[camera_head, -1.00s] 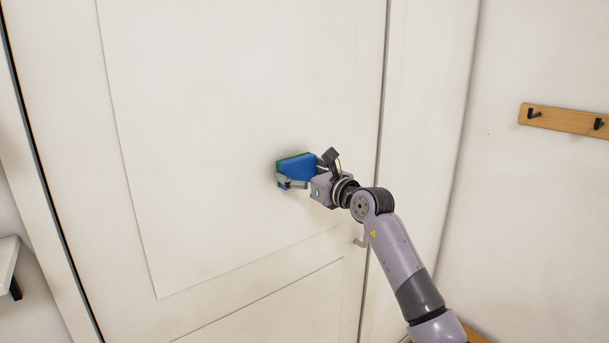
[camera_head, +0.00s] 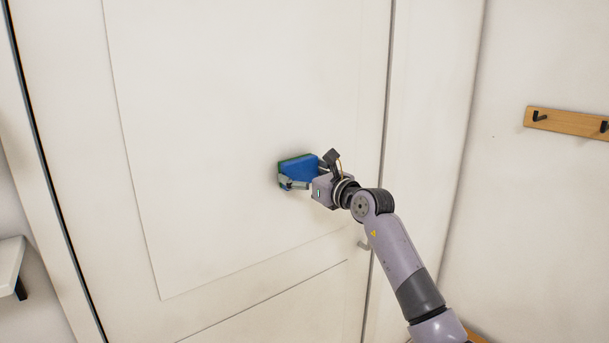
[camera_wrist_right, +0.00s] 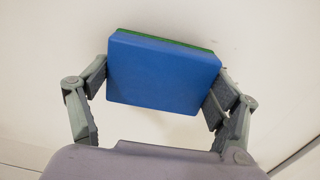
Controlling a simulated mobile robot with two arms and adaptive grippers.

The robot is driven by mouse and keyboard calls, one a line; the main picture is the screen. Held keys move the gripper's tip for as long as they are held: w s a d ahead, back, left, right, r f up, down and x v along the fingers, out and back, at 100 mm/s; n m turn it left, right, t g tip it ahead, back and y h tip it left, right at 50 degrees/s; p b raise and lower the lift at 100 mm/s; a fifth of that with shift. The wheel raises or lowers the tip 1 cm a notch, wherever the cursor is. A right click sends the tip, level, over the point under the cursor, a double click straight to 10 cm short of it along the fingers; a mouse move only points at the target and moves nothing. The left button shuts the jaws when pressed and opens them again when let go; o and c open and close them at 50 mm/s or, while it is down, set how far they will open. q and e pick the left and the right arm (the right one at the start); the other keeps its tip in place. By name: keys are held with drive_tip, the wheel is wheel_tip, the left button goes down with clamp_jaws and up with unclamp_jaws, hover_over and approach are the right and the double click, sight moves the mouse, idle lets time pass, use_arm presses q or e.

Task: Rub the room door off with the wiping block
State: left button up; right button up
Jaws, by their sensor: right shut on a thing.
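The wiping block (camera_head: 299,168) is blue with a green face, and that green face is turned to the white room door (camera_head: 200,120). My right gripper (camera_head: 304,176) is shut on the block and holds it at the door's upper panel, right of the panel's middle. In the right wrist view the block (camera_wrist_right: 163,75) sits between both fingers, with the green strip along its far edge at the door. I cannot tell for certain whether the block touches the door. Faint greyish smudging shows on the door around the block. My left gripper is not in view.
A wooden rail with black hooks (camera_head: 567,122) is on the right wall. A white shelf (camera_head: 10,266) juts out at the lower left.

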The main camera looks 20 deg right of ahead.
drive_tip(key=shift+w+a, duration=0.2)
drive_tip(key=shift+w, duration=0.35)
